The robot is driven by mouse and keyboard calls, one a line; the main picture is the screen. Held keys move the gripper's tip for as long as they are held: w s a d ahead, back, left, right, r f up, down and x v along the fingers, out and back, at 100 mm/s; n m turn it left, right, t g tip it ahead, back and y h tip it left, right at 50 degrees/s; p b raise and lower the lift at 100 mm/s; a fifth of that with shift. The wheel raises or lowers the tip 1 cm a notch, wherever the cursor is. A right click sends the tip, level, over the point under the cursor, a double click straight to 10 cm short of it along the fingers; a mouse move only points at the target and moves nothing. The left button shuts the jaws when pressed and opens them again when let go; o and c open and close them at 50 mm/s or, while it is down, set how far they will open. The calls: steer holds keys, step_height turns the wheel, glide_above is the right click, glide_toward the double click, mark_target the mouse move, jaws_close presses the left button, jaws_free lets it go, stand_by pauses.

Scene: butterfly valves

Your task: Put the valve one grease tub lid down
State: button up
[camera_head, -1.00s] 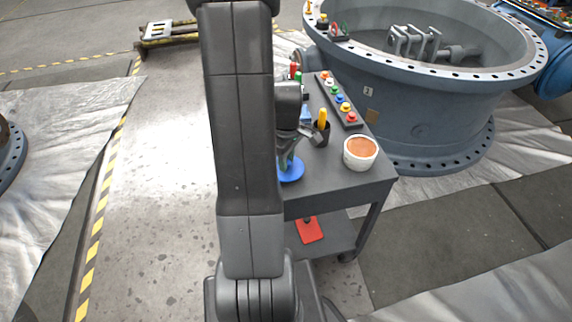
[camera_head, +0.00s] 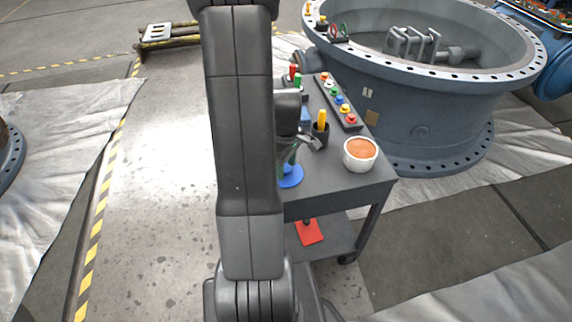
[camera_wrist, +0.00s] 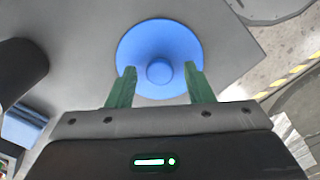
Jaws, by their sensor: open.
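The blue lid (camera_head: 290,177) lies on the grey cart top, near its left edge. It is a round disc with a small round knob in the middle, seen in the wrist view (camera_wrist: 134,52). The grease tub (camera_head: 360,155) is a white cup filled with orange-brown grease, open at the top, on the right of the cart top. My gripper (camera_wrist: 158,78) is open over the lid, with one green finger on each side of the knob. I cannot tell whether the fingers touch the lid. In the head view my arm partly hides the gripper.
The grey cart (camera_head: 335,180) also holds a dark cup with a yellow-handled tool (camera_head: 321,122) and a strip of coloured knobs (camera_head: 340,102). A red item (camera_head: 309,231) is on its lower shelf. A large valve body (camera_head: 430,110) stands behind the cart.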

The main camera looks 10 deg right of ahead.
mark_target(286, 168)
step_height(286, 168, up, 12)
steer(key=p, duration=0.2)
steer(key=shift+f, duration=0.15)
step_height(286, 168, down, 13)
steer(key=b, duration=0.2)
steer(key=shift+r+b, duration=0.2)
steer(key=shift+b, duration=0.1)
step_height(286, 168, up, 3)
steer(key=shift+r+p, duration=0.1)
steer(key=shift+p, duration=0.4)
steer(key=shift+r, duration=0.65)
